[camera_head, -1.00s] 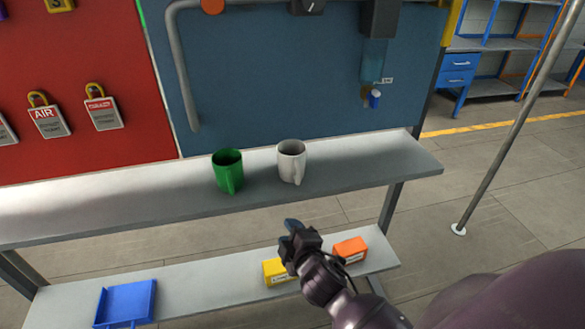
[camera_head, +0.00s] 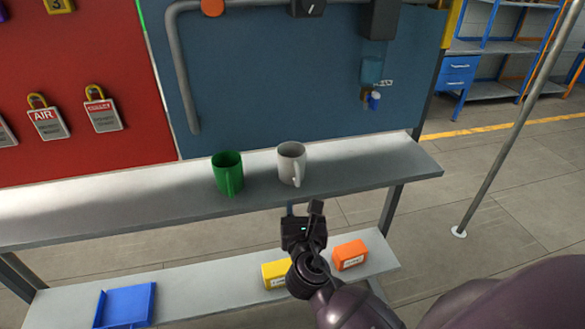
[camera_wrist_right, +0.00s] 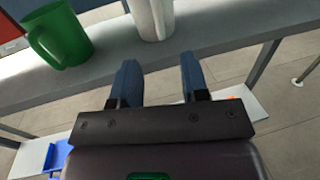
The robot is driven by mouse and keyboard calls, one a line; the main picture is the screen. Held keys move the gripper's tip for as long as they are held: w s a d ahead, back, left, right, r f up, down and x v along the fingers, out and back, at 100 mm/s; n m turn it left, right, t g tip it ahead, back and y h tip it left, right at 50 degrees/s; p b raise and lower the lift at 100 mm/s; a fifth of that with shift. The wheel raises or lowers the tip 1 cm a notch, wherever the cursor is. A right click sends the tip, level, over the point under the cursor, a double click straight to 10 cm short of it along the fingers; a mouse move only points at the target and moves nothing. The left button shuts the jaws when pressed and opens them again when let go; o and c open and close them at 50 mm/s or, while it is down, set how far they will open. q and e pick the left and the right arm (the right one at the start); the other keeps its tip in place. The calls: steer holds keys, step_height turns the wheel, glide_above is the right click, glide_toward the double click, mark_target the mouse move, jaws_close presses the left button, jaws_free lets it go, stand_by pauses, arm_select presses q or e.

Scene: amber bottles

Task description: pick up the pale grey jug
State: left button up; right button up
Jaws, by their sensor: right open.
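The pale grey jug (camera_head: 290,162) stands upright on the upper shelf, its handle toward me. It also shows at the top of the right wrist view (camera_wrist_right: 151,16), with its upper part cut off. My right gripper (camera_head: 302,210) is in front of the shelf edge, nearer to me than the jug and apart from it. In the right wrist view its two blue fingers (camera_wrist_right: 158,75) are spread with nothing between them, and the jug is beyond their tips. My left gripper is not in view.
A green mug (camera_head: 227,172) stands just left of the jug on the grey upper shelf (camera_head: 375,166). A yellow box (camera_head: 273,275), an orange box (camera_head: 350,255) and a blue tray (camera_head: 125,304) are on the lower shelf. A blue panel (camera_head: 290,90) rises behind. The upper shelf's right end is clear.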

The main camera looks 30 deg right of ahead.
mark_target(298, 181)
steer(key=x, duration=1)
steer(key=shift+w, duration=0.15)
steer(key=shift+r, duration=0.1)
jaws_close()
